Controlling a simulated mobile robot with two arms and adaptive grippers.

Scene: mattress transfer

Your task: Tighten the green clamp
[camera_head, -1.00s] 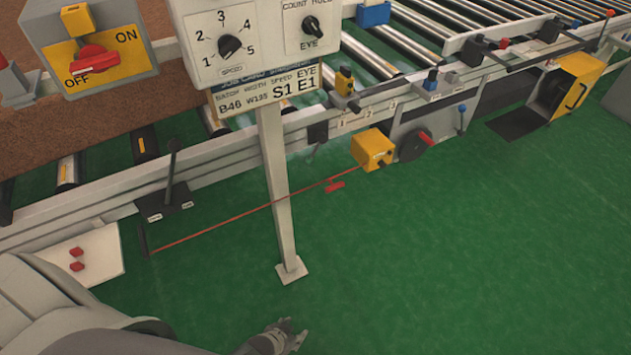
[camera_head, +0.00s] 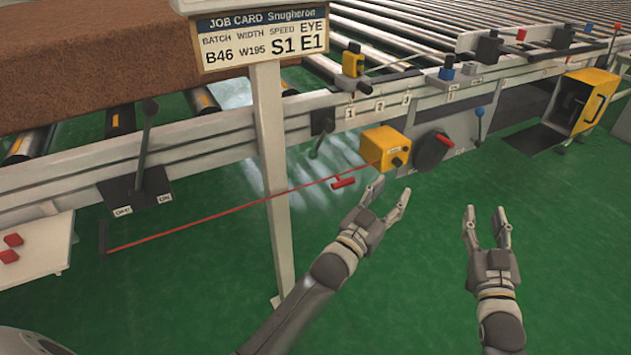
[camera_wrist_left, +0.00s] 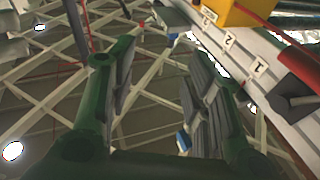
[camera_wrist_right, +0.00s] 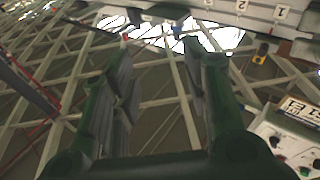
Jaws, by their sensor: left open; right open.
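I cannot make out a green clamp in any view. My right gripper (camera_head: 485,210) is open and empty further right, above the green floor. Both are apart from the conveyor frame. The left wrist view shows the left fingers (camera_wrist_left: 157,80) spread with nothing between them. The right wrist view shows the right fingers (camera_wrist_right: 160,80) spread and empty.
A rail along the conveyor carries a yellow block (camera_head: 352,61), a blue-topped block (camera_head: 446,68) and a black block (camera_head: 488,48). A red-handled dial (camera_head: 434,148), a blue-knobbed lever (camera_head: 479,122), a red pull cord (camera_head: 225,210) and a job-card post (camera_head: 268,150) stand near. The front floor is clear.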

